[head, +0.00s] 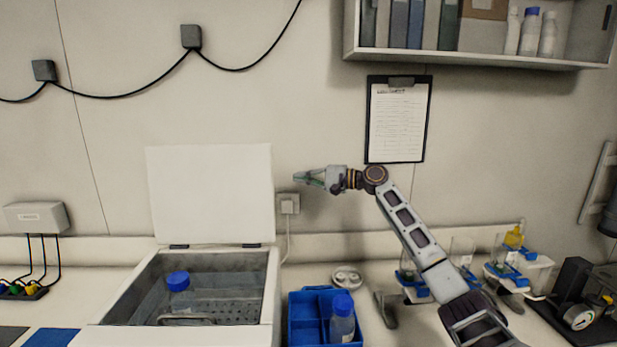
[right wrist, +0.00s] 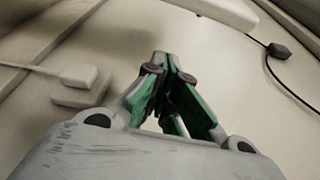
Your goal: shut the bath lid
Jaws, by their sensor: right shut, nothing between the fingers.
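The bath (head: 265,310) is a white box with a metal basin at the lower left of the head view. Its white lid (head: 210,195) stands open and upright, hinged at the back edge. A bottle with a blue cap (head: 179,282) stands in the basin. My right gripper (head: 302,178) is shut and empty, to the right of the lid's upper part and apart from it in the picture. The right wrist view shows its green fingers (right wrist: 165,85) together, with the wall behind. A pale edge at the top of that view may be the lid. My left gripper is not in view.
A blue crate (head: 300,325) with a blue-capped bottle (head: 342,318) stands right of the bath. Racks with glassware (head: 415,285) stand farther right under my right arm. A clipboard (head: 397,120) hangs on the wall behind, and a shelf (head: 480,58) is above. A wall socket (head: 288,203) is below my gripper.

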